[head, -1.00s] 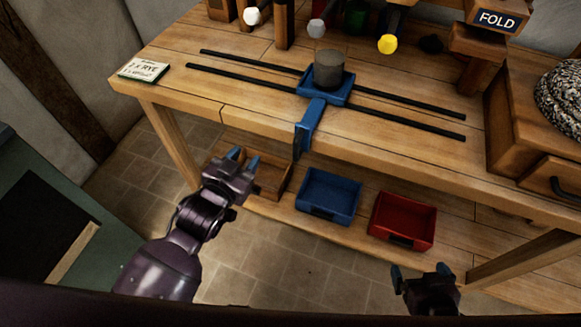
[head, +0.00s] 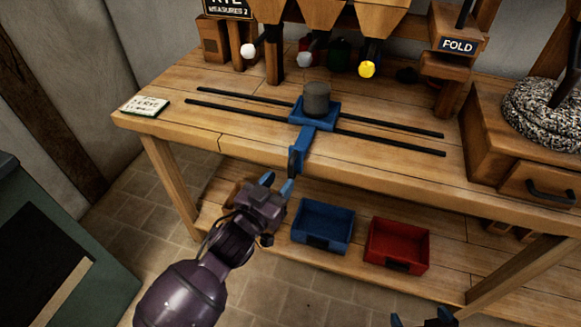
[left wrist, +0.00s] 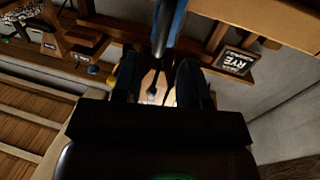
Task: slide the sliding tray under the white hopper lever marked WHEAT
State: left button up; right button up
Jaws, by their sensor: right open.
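The blue sliding tray (head: 298,112) sits on two black rails on the bench, with a grey cylindrical vessel (head: 317,98) on it. Its blue handle (head: 307,145) hangs over the front edge with a dark end. The white-knobbed lever (head: 249,50) is left of the tray; grey (head: 305,60) and yellow (head: 367,69) knobs stand farther right. No WHEAT label is legible. My left gripper (head: 277,183) is open just below the handle's end; in the left wrist view the handle (left wrist: 178,20) shows ahead between the fingers. My right gripper (head: 424,319) is open, cut by the bottom edge.
A card (head: 145,107) lies at the bench's left end. Blue (head: 323,222) and red (head: 397,246) bins stand on the lower shelf. The rails are clear both sides of the tray.

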aim_at(289, 170)
pick_arm(q)
jog(key=shift+b+x, duration=0.35)
jog(key=shift+x, duration=2.5)
jog(key=shift+c, duration=0.3)
grip_shut()
